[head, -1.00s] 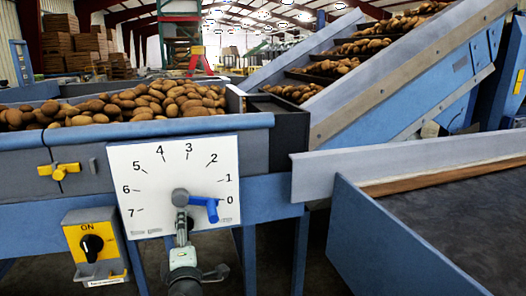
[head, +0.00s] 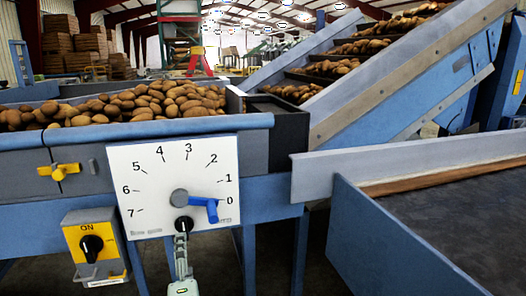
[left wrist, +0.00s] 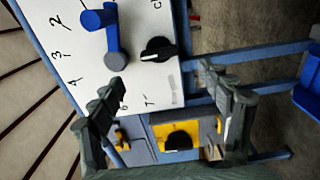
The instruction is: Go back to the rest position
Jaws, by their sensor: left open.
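A white dial plate (head: 150,215) numbered 0 to 7 stands on the front of the blue potato bin. Its blue lever (head: 208,205) points to the right, near 0. A black knob (head: 183,226) sits below the lever's hub. My left gripper (head: 181,245) is below the dial, low in the head view. In the left wrist view my left gripper (left wrist: 168,100) has its fingers spread with nothing between them. The blue lever (left wrist: 98,20) and black knob (left wrist: 157,50) show beyond the fingers, apart from them. My right gripper is not in view.
A yellow ON switch box (head: 90,245) with a black knob hangs at the lower left. Potatoes (head: 130,103) fill the bin. A potato conveyor (head: 390,70) rises to the right. A blue-walled table (head: 390,240) stands at the lower right.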

